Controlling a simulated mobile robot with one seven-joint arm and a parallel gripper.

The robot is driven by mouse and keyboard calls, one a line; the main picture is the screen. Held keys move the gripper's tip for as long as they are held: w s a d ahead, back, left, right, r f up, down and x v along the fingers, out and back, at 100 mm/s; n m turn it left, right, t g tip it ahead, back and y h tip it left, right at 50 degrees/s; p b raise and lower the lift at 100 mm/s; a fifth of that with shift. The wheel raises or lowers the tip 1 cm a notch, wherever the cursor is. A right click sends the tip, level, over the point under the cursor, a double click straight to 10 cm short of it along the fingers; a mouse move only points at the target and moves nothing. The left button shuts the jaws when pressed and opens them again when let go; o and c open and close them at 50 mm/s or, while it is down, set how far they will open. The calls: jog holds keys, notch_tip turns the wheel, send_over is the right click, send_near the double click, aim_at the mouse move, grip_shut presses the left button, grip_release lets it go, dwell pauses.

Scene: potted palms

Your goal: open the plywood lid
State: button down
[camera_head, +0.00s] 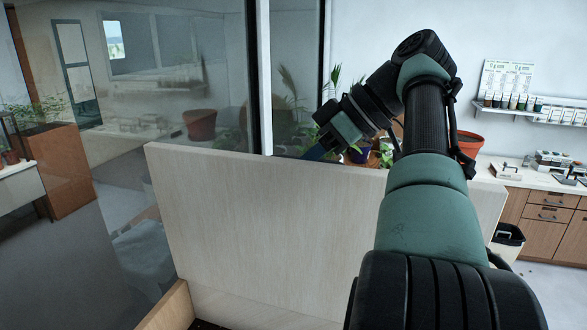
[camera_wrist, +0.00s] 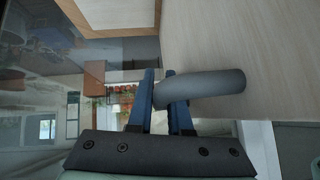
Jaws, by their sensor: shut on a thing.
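The plywood lid (camera_head: 270,225) stands raised and close to upright in the head view, a broad pale panel with its lower edge near an open box. In the wrist view its flat face (camera_wrist: 225,35) fills the upper right. A grey rounded handle (camera_wrist: 212,87) sticks out from that face. My gripper (camera_wrist: 162,90) is shut on the handle, with its blue fingers around its left end. In the head view my gripper (camera_head: 318,152) is behind the lid's top edge, so the fingertips and the handle are mostly hidden there.
A wooden box wall (camera_head: 172,308) shows below the lid at lower left. A glass partition with a dark post (camera_head: 254,80) stands behind the lid. Potted plants (camera_head: 359,152) are close to my wrist. A counter (camera_head: 535,178) and a black bin (camera_head: 508,240) are at right.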

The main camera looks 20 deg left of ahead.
jog(key=shift+f, duration=0.3)
jog(key=c, duration=1.1)
grip_release()
jog(key=shift+r, duration=0.1)
jog(key=shift+w, duration=0.1)
